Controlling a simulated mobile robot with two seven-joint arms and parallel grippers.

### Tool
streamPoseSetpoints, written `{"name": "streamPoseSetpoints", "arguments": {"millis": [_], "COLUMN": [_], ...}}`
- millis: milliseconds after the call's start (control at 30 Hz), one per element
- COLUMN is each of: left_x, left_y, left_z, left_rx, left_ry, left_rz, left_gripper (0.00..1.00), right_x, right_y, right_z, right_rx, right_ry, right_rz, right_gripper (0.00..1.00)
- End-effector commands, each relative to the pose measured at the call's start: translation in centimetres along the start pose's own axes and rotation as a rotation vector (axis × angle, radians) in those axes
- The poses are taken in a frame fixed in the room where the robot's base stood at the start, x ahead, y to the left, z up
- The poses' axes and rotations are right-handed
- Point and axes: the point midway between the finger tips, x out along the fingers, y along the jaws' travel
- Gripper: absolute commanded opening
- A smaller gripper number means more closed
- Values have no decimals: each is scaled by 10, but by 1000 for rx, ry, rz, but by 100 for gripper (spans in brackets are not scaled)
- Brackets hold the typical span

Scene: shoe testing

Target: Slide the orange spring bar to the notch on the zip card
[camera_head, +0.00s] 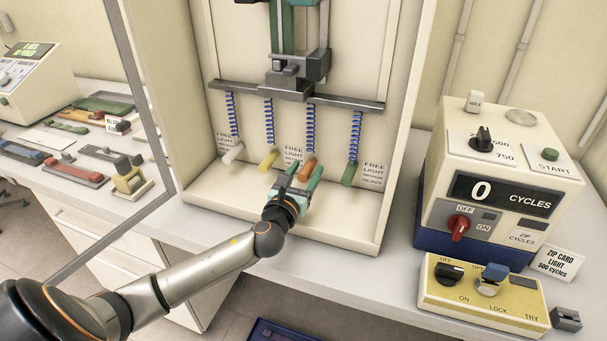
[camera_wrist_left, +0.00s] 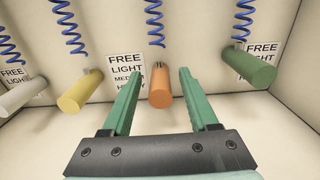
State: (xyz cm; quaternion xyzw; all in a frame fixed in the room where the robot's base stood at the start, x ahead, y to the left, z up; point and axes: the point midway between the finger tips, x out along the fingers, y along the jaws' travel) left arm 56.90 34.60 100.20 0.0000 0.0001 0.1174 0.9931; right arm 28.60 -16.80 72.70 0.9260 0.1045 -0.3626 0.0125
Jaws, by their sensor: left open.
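The orange spring bar (camera_head: 308,168) hangs under a blue coil spring inside the cream cabinet, third from the left in the row. In the left wrist view the orange bar (camera_wrist_left: 161,95) points toward the camera, between and beyond my two green fingers. My left gripper (camera_head: 299,179) is open around or just before the orange bar; contact cannot be told. It also shows in the left wrist view (camera_wrist_left: 157,78). A label (camera_wrist_left: 126,70) behind reads FREE, LIGHT, MEDIUM, HEAVY, partly hidden by a finger. The zip card (camera_head: 555,263) at right reads LIGHT, 500 cycles. My right gripper is not seen.
White (camera_head: 233,154), yellow (camera_head: 269,160) and green (camera_head: 349,174) bars hang on springs beside the orange one, close to my fingers. A cycle counter (camera_head: 500,195) showing 0 and a yellow switch box (camera_head: 482,291) stand at right. The cabinet's side walls bound the space.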

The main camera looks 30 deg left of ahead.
Motion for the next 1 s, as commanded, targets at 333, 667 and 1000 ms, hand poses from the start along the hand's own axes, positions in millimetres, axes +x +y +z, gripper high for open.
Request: {"name": "streamPoseSetpoints", "arguments": {"millis": [333,667,1000], "left_x": [-42,-103,-125], "left_y": [0,0,0], "left_z": [-2,-2,0], "left_rx": [2,0,0], "left_ry": [3,3,0], "left_rz": [-3,-2,0], "left_gripper": [60,60,60], "right_x": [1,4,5], "right_y": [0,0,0], "right_z": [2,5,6], "right_rx": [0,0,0], "right_ry": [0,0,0], "right_rz": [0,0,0], "right_gripper": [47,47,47]}}
